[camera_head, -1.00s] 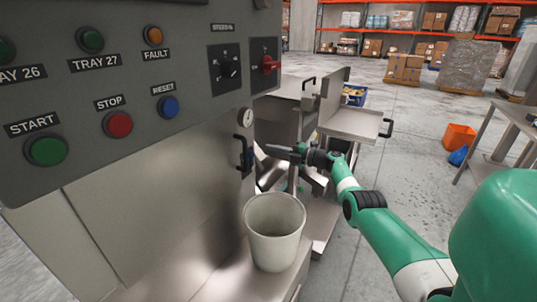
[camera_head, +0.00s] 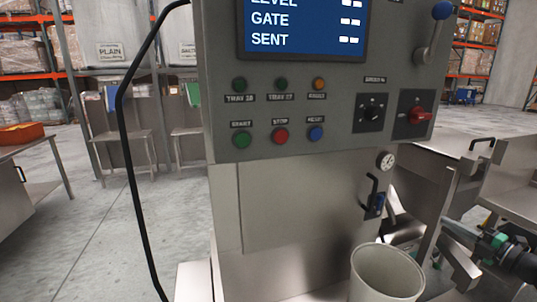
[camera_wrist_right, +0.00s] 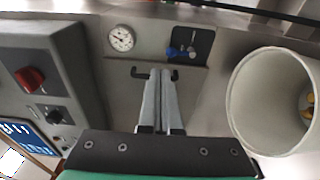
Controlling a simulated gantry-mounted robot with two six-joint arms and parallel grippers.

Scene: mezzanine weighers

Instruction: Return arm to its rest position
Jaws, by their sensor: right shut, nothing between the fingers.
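My right gripper (camera_head: 449,226) shows at the lower right of the head view, its arm coming in from the right edge. In the right wrist view the two grey fingers (camera_wrist_right: 161,98) lie side by side, shut and empty. They point toward a black handle on the machine's metal front and look apart from the bucket. My left gripper is in neither view.
The control panel (camera_head: 322,110) with buttons and a screen stands in the middle. A pale bucket (camera_head: 385,283) stands below it, near my right gripper; it also shows in the wrist view (camera_wrist_right: 245,105). A black cable (camera_head: 127,150) hangs at left. A gauge (camera_head: 385,160) is above a handle (camera_head: 371,190).

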